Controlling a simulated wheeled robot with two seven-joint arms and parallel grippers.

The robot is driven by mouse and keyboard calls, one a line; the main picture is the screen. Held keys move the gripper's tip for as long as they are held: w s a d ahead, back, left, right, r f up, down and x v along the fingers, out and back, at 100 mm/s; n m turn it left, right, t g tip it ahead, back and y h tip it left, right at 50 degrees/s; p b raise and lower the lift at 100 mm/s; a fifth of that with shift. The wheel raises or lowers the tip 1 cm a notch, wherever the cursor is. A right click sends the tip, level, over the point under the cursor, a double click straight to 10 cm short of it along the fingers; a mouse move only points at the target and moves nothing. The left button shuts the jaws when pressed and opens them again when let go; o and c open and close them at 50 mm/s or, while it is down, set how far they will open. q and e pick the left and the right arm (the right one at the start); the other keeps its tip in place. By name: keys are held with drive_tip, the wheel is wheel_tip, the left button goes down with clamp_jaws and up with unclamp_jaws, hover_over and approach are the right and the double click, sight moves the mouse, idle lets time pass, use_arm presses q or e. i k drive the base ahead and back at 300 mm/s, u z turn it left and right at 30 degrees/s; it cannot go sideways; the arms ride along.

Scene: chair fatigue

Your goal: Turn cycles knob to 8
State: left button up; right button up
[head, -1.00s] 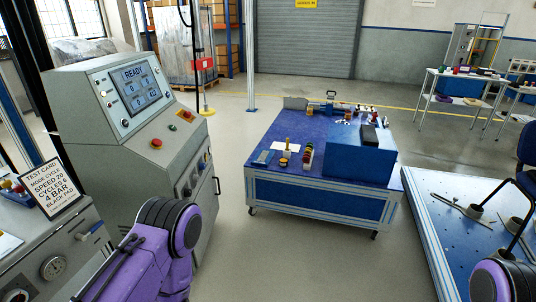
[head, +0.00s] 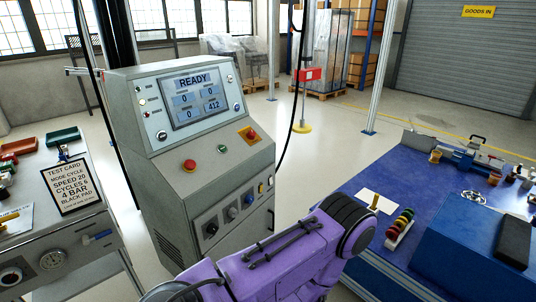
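The grey control cabinet (head: 190,185) stands left of centre in the head view. Its screen (head: 194,98) reads READY, with several number boxes showing 0 and one that seems to read 412. The test card (head: 71,187) lists mode, speed 20, cycles and 4 bar. Neither gripper is in view; only a purple arm of mine shows.
Red buttons (head: 189,165) sit on the cabinet's sloped ledge. A grey bench (head: 75,240) with a gauge stands at left. A blue worktable (head: 400,255) with tools and a blue box (head: 470,250) stands at right. Floor is open behind the cabinet.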

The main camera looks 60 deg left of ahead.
sight(250, 199)
drive_tip(key=u, duration=0.5)
drive_tip(key=i, duration=1)
drive_tip(key=u, duration=1.25)
drive_tip(key=i, duration=0.55)
drive_tip(key=u, duration=0.45)
